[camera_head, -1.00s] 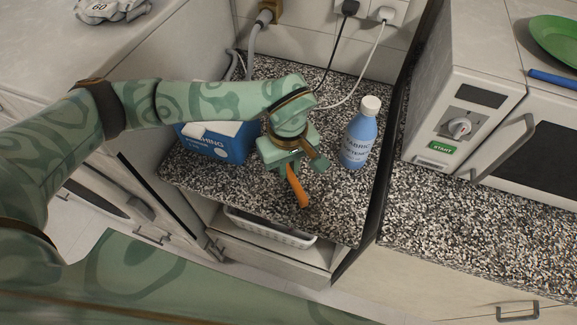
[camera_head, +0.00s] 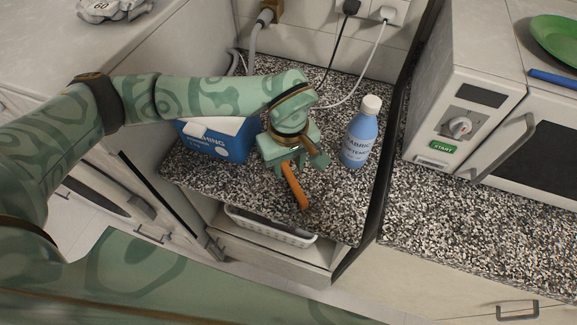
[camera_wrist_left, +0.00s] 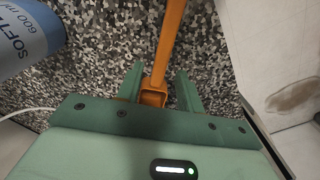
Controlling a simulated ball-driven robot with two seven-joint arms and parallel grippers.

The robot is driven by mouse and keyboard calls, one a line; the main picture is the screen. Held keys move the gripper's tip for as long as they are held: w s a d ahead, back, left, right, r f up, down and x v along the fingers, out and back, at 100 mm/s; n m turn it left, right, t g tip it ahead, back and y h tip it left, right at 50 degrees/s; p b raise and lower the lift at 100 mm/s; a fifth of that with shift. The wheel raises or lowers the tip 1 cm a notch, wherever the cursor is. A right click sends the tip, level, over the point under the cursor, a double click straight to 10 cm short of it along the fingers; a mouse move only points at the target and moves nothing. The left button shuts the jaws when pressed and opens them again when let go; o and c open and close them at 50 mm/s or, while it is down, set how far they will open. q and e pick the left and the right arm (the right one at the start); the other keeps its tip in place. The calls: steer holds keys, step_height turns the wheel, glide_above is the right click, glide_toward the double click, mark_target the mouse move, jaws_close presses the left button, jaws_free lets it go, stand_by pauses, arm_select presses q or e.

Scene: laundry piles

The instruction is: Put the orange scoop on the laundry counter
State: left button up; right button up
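The orange scoop (camera_head: 294,186) is on the speckled laundry counter (camera_head: 340,205), its lower end near the front edge. My left gripper (camera_head: 288,168) is directly above its upper end and hides part of it. In the left wrist view the scoop (camera_wrist_left: 171,45) runs between the two fingers of my left gripper (camera_wrist_left: 160,88). The fingers are apart, with a gap visible beside the scoop, so the gripper looks open around it. Whether the scoop's upper end touches the counter is hidden. My right gripper is not in view.
A blue fabric softener bottle (camera_head: 359,135) stands right of the gripper. A blue and white washing box (camera_head: 215,140) stands behind the arm at left. A dark panel edge (camera_head: 385,150) bounds the counter on the right. A white basket (camera_head: 270,229) is below the front edge.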

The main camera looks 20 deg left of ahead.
mark_target(289, 172)
arm_select(q)
step_height(289, 172, up, 10)
steer(key=p, duration=0.1)
